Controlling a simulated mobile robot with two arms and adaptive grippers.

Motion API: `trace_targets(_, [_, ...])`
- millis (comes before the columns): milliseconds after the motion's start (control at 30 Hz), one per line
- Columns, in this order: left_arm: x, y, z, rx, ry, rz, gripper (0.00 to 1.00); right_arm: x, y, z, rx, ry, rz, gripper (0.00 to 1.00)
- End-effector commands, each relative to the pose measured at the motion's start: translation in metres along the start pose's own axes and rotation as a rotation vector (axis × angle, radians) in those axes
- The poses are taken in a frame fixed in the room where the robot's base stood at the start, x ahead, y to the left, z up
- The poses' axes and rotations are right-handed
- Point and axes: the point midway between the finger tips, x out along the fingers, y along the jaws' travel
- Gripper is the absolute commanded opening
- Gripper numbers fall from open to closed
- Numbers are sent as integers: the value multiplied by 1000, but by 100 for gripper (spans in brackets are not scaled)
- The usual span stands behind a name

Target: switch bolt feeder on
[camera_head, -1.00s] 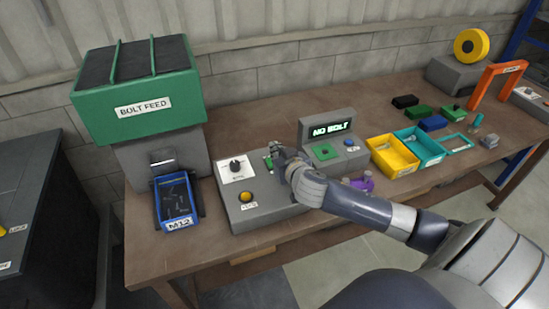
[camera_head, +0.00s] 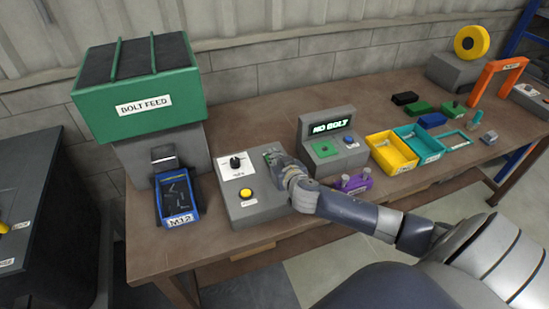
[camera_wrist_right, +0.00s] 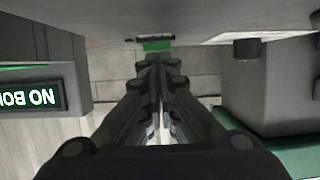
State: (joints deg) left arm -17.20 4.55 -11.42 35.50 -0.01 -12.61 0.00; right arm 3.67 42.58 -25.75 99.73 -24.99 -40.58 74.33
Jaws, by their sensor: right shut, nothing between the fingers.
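The bolt feeder (camera_head: 140,88) is a green hopper labelled BOLT FEED on a grey body, at the left of the bench. A blue tray (camera_head: 178,218) marked M12 holds small pieces in front of it. A grey control box (camera_head: 240,208) beside it carries a black knob (camera_head: 235,162) and a yellow button (camera_head: 246,194). My right gripper (camera_head: 271,155) is shut and empty at the box's back right. In the wrist view, its fingertips (camera_wrist_right: 160,62) are close to a green switch part (camera_wrist_right: 157,45); I cannot tell whether they touch. My left gripper is not in view.
A NO BOLT display unit (camera_head: 330,140) stands right of my gripper. Purple parts (camera_head: 353,183) lie in front of it. A yellow bin (camera_head: 392,153) and a teal bin (camera_head: 417,143) are farther right. An orange arch (camera_head: 496,80) stands beyond.

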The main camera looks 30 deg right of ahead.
Motion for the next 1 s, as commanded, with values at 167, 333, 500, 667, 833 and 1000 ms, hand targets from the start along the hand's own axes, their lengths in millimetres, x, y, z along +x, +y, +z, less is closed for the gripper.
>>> trace_targets(167, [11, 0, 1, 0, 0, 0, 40, 0, -1, 7, 3, 13, -2, 0])
trace_targets(333, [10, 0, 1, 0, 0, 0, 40, 0, -1, 6, 2, 12, -2, 0])
trace_targets(500, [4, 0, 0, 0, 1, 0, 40, -2, -1, 1, 2, 12, -2, 0])
trace_targets(667, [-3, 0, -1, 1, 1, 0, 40, -5, -1, -7, 4, 12, -2, 0])
trace_targets(833, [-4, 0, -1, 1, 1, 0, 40, -6, -1, -8, 2, 12, -2, 0])
trace_targets(1000, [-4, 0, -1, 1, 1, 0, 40, -5, -1, -8, 2, 12, -2, 0])
